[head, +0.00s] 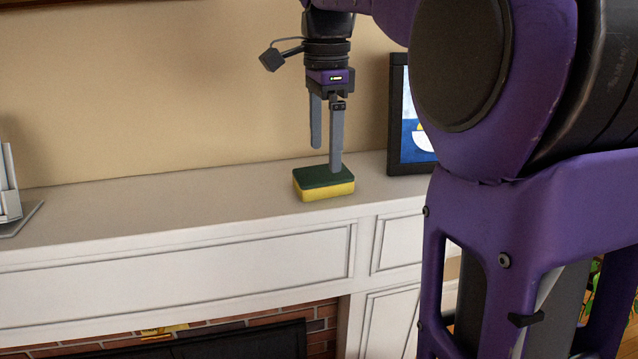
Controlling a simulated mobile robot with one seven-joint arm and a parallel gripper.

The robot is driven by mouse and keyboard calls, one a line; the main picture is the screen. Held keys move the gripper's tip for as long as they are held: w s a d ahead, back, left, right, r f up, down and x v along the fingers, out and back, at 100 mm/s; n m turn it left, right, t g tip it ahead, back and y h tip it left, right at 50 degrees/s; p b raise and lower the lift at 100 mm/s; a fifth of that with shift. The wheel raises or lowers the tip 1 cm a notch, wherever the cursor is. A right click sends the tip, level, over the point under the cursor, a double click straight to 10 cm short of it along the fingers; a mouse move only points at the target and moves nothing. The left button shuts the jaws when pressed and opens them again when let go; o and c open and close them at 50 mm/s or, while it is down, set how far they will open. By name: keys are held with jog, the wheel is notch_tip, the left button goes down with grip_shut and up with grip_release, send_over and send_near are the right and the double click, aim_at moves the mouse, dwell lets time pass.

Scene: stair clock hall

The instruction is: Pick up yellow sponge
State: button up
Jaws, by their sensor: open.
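The yellow sponge (325,190) lies flat on the white mantel shelf (180,213), near its front edge. Its top is a dark green scouring layer and its lower part is yellow. My gripper (326,158) points straight down with its two grey fingers apart. The nearer finger's tip overlaps the sponge's green top in the picture; I cannot tell whether it touches. The other finger ends higher in the picture, behind the sponge. Nothing is held between the fingers.
A black-framed picture (397,120) stands on the mantel right of the sponge, partly hidden by my arm. A white and grey object (10,195) stands at the far left. The mantel between is clear. A brick fireplace (320,320) lies below; a beige wall (150,90) rises behind.

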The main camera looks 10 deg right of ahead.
aim_at(323, 173)
jog(key=f, duration=0.2)
jog(key=f+b, duration=0.1)
jog(key=f, duration=0.2)
jog(key=shift+w+a, duration=0.1)
jog(key=shift+w, duration=0.1)
jog(key=c, duration=1.2)
jog(key=shift+o, duration=0.2)
notch_tip(323, 173, up, 10)
jog(key=p, duration=0.2)
jog(key=shift+p, duration=0.3)
